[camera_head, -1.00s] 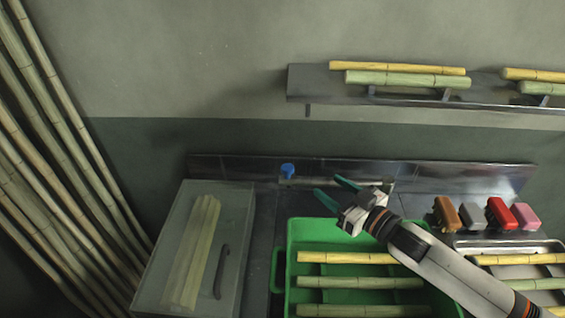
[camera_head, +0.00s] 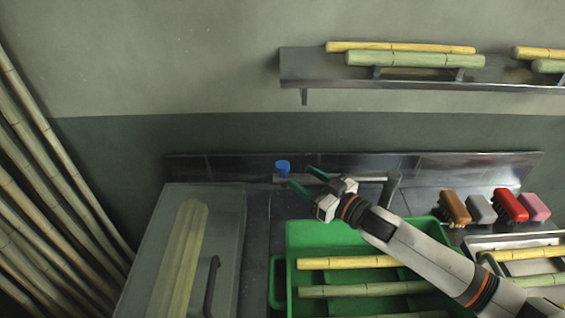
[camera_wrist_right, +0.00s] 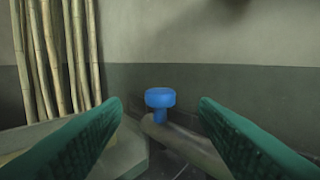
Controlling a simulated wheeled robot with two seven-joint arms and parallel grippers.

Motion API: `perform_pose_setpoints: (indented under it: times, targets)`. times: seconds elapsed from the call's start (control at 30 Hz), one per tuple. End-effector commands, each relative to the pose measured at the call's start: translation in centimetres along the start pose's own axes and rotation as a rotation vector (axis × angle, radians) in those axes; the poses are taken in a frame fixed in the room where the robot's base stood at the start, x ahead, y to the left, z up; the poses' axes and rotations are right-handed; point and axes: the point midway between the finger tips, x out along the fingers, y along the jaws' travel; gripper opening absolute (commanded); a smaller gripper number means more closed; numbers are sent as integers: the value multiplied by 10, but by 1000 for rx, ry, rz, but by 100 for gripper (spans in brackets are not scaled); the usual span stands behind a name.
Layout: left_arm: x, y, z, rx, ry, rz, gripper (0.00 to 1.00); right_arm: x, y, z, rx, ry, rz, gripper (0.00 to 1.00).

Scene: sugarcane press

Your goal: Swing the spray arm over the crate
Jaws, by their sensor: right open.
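The spray arm (camera_head: 372,178) is a grey pipe along the back of the counter, running left from an upright post, with a blue knob (camera_head: 283,168) at its left end. The green crate (camera_head: 310,238) is in front of it, with several cane pieces in it. My right gripper (camera_head: 303,178) is open, its green fingertips close to the right of the knob in the head view. I cannot see contact. My left gripper is not in view.
A translucent lidded box (camera_head: 230,215) with canes inside stands left of the crate. Brushes and blocks (camera_head: 508,205) sit at the right, behind a metal tray (camera_head: 485,243). A shelf (camera_head: 300,70) with canes is above. Tall canes (camera_head: 60,150) lean at the left.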

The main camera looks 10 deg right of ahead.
Motion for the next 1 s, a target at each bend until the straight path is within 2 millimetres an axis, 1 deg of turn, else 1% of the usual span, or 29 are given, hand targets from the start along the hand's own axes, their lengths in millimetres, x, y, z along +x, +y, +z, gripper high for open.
perform_pose_setpoints:
  times: [0.03, 0.2, 0.3, 0.4, 0.57, 0.8, 0.83, 0.87, 1.0]
  targets:
    - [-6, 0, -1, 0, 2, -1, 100, 13, 0, 5, 1, -3, -1, 55]
    - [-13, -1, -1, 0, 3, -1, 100, 46, 0, 4, 0, -3, 0, 55]
    - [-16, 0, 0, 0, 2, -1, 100, 61, 0, 3, 0, -2, 0, 55]
    - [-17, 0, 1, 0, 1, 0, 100, 72, 0, 2, 0, -1, 0, 55]
    - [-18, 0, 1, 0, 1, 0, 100, 79, 0, 0, 0, 0, 0, 55]
    - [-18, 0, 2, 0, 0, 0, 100, 80, 0, 0, 0, 0, 0, 55]
    - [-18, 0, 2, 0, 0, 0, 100, 80, 0, 0, 0, 0, 0, 53]
    - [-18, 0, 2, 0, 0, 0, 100, 80, 0, 0, 0, 0, 0, 48]
    - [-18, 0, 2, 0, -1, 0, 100, 79, 0, 0, 0, 0, 0, 25]
